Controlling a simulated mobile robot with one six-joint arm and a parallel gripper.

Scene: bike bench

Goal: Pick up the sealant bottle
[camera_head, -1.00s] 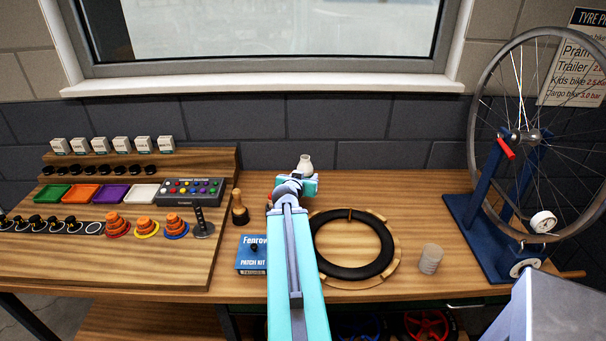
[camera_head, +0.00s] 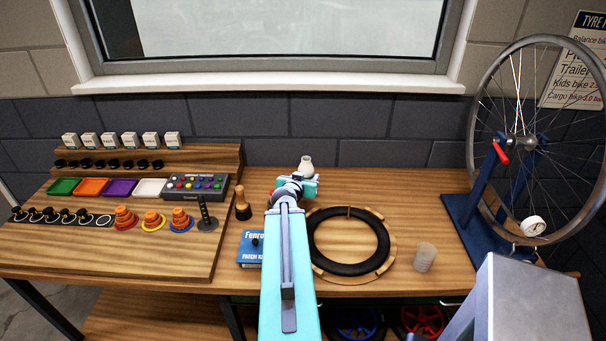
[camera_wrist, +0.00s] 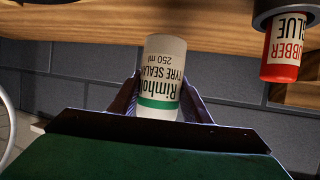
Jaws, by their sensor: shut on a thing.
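The sealant bottle (camera_wrist: 158,72) is a white cylinder with a green band and black lettering, seen upside down in the wrist view. My gripper (camera_wrist: 163,102) is shut around it, one dark finger on each side. In the head view my gripper (camera_head: 297,187) is over the back middle of the bench. A white rounded neck and shoulder, apparently the bottle (camera_head: 306,166), shows just behind it. I cannot tell whether its base touches the wood.
A red rubber glue container (camera_wrist: 283,50) is beside the bottle in the wrist view. A black tyre ring (camera_head: 348,241), a clear cup (camera_head: 424,257) and a blue patch kit box (camera_head: 250,246) lie near my arm. The wheel stand (camera_head: 480,235) is at right.

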